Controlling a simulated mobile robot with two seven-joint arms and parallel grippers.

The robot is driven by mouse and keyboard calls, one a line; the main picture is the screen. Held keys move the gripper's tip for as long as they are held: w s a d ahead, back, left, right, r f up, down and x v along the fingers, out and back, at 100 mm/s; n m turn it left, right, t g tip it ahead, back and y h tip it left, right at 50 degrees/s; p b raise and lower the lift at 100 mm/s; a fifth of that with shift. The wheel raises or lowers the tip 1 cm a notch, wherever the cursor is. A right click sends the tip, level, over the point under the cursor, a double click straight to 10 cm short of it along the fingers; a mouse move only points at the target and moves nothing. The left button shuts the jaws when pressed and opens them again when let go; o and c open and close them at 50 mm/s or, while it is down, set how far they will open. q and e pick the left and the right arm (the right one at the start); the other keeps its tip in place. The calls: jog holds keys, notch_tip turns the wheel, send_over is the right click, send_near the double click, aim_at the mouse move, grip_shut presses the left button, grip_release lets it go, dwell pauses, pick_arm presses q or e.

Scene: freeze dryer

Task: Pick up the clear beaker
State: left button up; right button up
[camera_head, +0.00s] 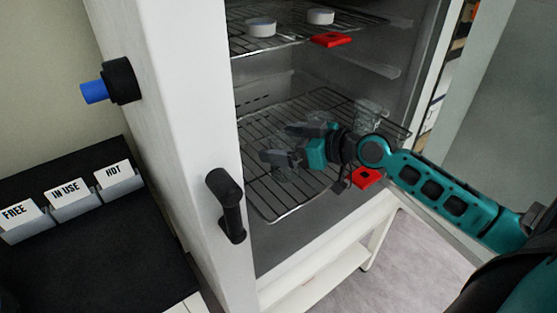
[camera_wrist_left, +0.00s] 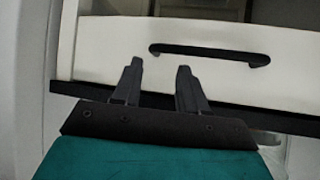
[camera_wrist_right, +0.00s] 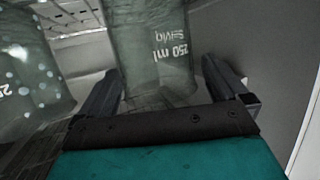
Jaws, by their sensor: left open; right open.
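A clear beaker marked 250 ml (camera_wrist_right: 165,45) stands between the two fingers of my right gripper (camera_wrist_right: 160,72) in the right wrist view. The fingers are apart, one on each side of it, and I cannot tell whether either touches it. In the head view my right gripper (camera_head: 278,143) reaches over the lower wire shelf (camera_head: 272,208), and the glass near it is faint and partly hidden. A second glass beaker with whitish spots (camera_wrist_right: 30,75) is at the left of the right wrist view. My left gripper (camera_wrist_left: 160,68) is open and empty, in the left wrist view only.
The upper shelf holds small white dishes (camera_head: 261,27) and a red piece (camera_head: 331,40). Another red piece (camera_head: 366,178) is at the lower shelf's front. The white cabinet wall with a black handle (camera_head: 228,205) bounds the left. Labels FREE, IN USE (camera_head: 72,191) and HOT stand outside.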

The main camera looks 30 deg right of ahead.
jog(key=shift+s, duration=0.1)
jog(key=shift+c, duration=0.5)
jog(key=c, duration=1.3)
jog(key=shift+r, duration=0.1)
notch_tip(320, 180, up, 10)
jog(key=p, duration=0.1)
